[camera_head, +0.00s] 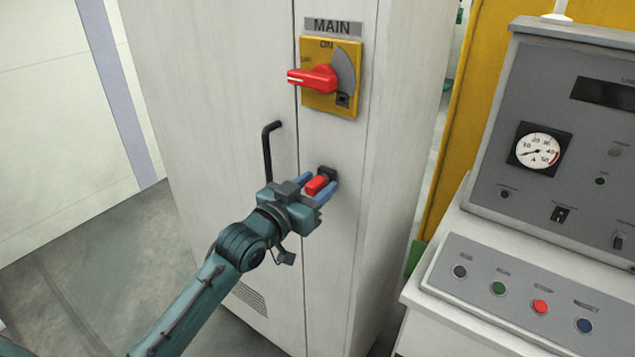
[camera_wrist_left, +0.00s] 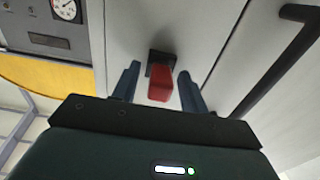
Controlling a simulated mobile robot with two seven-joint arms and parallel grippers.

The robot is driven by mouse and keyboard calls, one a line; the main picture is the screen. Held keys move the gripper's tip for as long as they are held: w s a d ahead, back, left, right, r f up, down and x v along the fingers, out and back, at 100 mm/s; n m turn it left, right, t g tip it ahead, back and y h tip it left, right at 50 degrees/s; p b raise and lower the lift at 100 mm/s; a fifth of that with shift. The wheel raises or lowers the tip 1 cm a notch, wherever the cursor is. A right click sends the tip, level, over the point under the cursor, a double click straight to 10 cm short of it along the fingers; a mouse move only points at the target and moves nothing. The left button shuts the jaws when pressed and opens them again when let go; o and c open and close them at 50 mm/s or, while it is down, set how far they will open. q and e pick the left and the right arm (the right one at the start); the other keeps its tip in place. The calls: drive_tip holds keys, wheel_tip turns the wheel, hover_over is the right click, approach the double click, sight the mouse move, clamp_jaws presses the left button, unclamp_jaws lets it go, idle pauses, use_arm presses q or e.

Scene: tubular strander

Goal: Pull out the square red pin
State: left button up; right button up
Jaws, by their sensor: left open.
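The square red pin (camera_head: 316,185) sits in a dark socket (camera_head: 328,174) on the front of the light grey cabinet. My left gripper (camera_head: 318,190) is at the pin, with one blue finger on each side of it. In the left wrist view the red pin (camera_wrist_left: 160,84) sticks out from the dark socket (camera_wrist_left: 160,58) between the two fingers (camera_wrist_left: 157,82). A gap shows between the pin and each finger, so the gripper is open around it. My right gripper is in neither view.
A black door handle (camera_head: 268,150) stands out from the cabinet left of the pin. Above is a red rotary switch (camera_head: 314,78) on a yellow plate under a MAIN label. A control console (camera_head: 540,270) with several buttons and a gauge (camera_head: 540,149) stands at right.

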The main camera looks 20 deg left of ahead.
use_arm(q)
drive_tip(key=shift+p, duration=0.3)
idle(0.5)
drive_tip(key=shift+c, duration=0.3)
drive_tip(key=c, duration=0.7)
clamp_jaws()
